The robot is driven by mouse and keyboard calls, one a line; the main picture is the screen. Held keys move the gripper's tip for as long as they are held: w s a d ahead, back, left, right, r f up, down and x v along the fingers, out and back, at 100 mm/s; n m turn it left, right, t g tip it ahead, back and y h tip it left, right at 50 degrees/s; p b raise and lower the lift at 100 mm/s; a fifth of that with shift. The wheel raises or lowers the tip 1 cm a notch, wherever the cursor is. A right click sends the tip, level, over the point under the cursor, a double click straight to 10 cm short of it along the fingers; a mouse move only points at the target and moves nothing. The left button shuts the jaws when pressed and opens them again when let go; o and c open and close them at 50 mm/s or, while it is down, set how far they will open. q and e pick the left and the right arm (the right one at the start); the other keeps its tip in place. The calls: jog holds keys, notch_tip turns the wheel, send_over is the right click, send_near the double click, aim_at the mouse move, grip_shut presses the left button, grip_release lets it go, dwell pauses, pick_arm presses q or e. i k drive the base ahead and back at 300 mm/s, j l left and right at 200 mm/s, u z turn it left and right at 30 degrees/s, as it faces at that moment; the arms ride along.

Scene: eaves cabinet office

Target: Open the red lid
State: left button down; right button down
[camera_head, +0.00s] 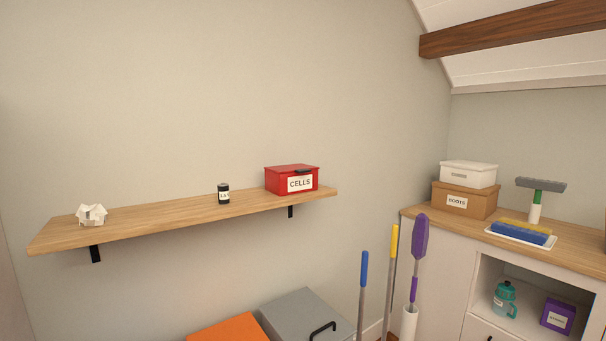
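A red box (281,184) with a white label reading "CELLS" stands at the right end of a wooden wall shelf (150,216). Neither of my grippers is in view, and nothing covers the box.
The shelf also holds a small dark can (223,194) and a crumpled white object (91,215). Below are an orange surface (230,330) and a grey lid with a black handle (300,310). Long-handled tools (363,285) stand before the cabinet (438,275) at right.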

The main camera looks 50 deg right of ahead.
aim_at(300, 168)
jog(key=z, duration=1.6)
